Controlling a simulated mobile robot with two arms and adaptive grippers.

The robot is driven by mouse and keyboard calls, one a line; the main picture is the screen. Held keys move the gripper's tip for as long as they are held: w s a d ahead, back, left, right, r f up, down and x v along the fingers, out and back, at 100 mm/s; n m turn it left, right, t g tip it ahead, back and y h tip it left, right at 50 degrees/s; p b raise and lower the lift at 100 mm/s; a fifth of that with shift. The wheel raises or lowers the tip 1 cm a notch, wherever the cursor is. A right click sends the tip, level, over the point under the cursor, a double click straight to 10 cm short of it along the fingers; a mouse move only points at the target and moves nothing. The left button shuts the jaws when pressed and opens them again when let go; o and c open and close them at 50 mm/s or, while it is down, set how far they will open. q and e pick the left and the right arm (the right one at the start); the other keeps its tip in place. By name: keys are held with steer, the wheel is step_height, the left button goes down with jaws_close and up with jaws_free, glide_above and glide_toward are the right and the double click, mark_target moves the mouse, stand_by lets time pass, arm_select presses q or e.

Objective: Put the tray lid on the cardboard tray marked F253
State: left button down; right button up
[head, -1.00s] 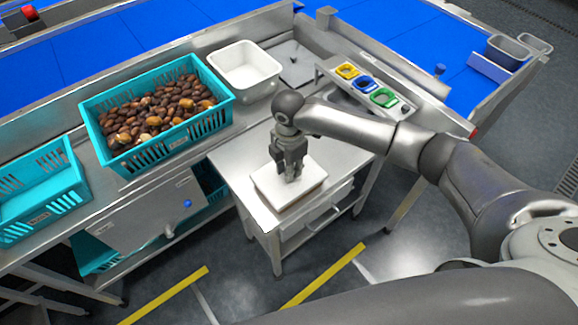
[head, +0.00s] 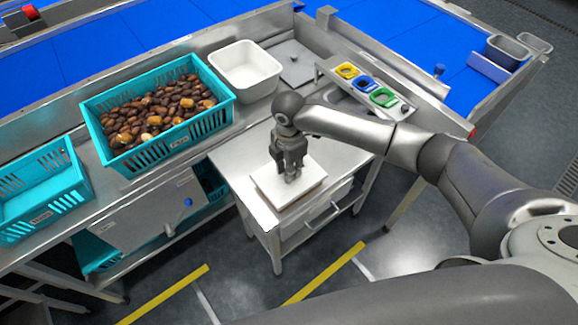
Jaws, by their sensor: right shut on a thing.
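A flat white lid (head: 275,190) lies level at the front of the small steel table, under my right gripper (head: 291,178). My right gripper points straight down and is shut on the lid near its middle. The side below the lid looks pale; I cannot tell whether a cardboard tray is under it, and no F253 mark can be read. My left gripper is not in view.
The steel table (head: 237,163) has bare room behind the lid. Coloured rings (head: 365,83) sit at the right.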

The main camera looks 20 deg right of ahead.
steer(key=shift+f, duration=0.7)
stand_by(0.6)
steer(key=o, duration=1.4)
steer(key=shift+c, duration=0.2)
steer(key=shift+r, duration=0.1)
step_height(320, 180, up, 7)
steer(key=p, duration=0.7)
